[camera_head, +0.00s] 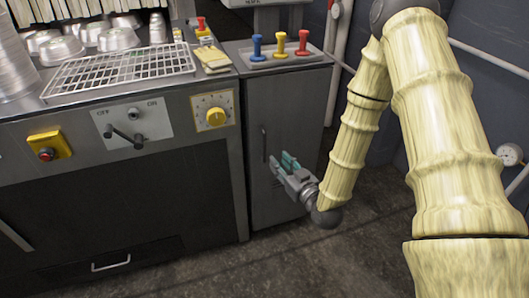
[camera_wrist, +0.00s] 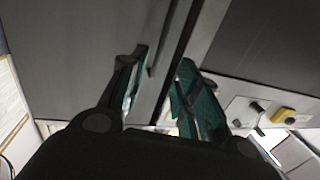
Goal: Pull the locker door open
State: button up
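The locker door (camera_head: 290,105) is a tall narrow grey panel right of the big machine, and it looks closed. Its thin dark vertical handle (camera_head: 264,144) is near the door's left edge. My gripper (camera_head: 281,164) is in front of the door, just right of the handle's lower end. In the wrist view, the two green-padded fingers (camera_wrist: 162,88) are spread apart with a gap between them. A dark bar that looks like the handle (camera_wrist: 162,45) runs toward that gap, beside the door edge. I cannot tell whether a finger touches it.
The machine left of the locker carries a wire rack (camera_head: 120,70), metal pans (camera_head: 62,50), a yellow dial (camera_head: 215,112) and a lever panel (camera_head: 132,124). Blue, yellow and red-handled stamps (camera_head: 280,45) stand on the locker top. Floor (camera_head: 320,255) in front is clear.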

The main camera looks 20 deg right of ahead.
aim_at(265, 145)
jog(key=x, duration=1.1)
jog(key=shift+r+b, duration=0.15)
jog(key=shift+b, duration=0.2)
grip_shut()
